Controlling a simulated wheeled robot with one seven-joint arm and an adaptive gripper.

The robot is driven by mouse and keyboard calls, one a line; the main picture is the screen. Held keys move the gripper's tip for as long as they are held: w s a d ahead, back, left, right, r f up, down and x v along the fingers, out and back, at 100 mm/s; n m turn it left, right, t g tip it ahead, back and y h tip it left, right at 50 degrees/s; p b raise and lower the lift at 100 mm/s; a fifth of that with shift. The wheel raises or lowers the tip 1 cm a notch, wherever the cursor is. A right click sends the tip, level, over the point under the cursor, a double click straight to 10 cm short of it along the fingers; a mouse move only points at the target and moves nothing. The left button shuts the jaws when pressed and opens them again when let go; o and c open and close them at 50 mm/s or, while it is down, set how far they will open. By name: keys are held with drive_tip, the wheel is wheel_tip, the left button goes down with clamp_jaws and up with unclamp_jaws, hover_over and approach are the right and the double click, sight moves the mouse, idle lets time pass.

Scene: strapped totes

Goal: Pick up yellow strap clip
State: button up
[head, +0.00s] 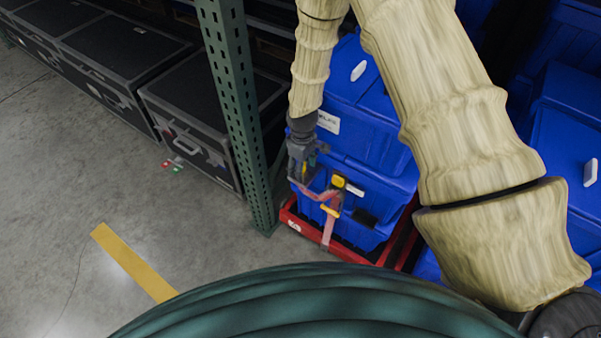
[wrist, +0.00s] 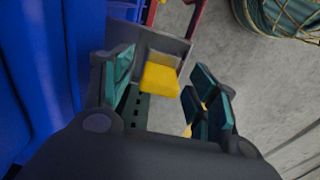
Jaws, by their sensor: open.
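The yellow strap clip (head: 338,181) is on the front of the blue tote (head: 372,192), by the upper end of a red strap (head: 327,232). My gripper (head: 304,174) is close to the tote's front, just left of the clip. In the wrist view the yellow clip (wrist: 160,79) shows in the gap between the spread teal finger pads of my gripper (wrist: 160,92). A grey flat piece (wrist: 166,44) lies behind it. My gripper is open and holds nothing. I cannot tell how deep the clip sits between the pads.
The totes stand on a red base (head: 291,220). A green rack post (head: 238,110) rises close to the left of my gripper. Black cases (head: 185,105) line the left. More blue totes (head: 570,130) stand at the right. The floor in front is clear, with yellow tape (head: 132,262).

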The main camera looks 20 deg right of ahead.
drive_tip(key=c, duration=1.2)
drive_tip(key=shift+r, duration=0.1)
drive_tip(key=shift+r+b, duration=0.55)
drive_tip(key=shift+r, duration=0.35)
drive_tip(key=shift+s+a+r+b, duration=0.15)
drive_tip(key=shift+s+r+b, duration=0.4)
drive_tip(key=shift+r, duration=0.1)
drive_tip(key=s+a+r+b, duration=0.1)
drive_tip(key=s+a+b, duration=0.2)
drive_tip(key=s, duration=1.1)
drive_tip(key=shift+s+a+r, duration=0.25)
drive_tip(key=shift+r, duration=0.1)
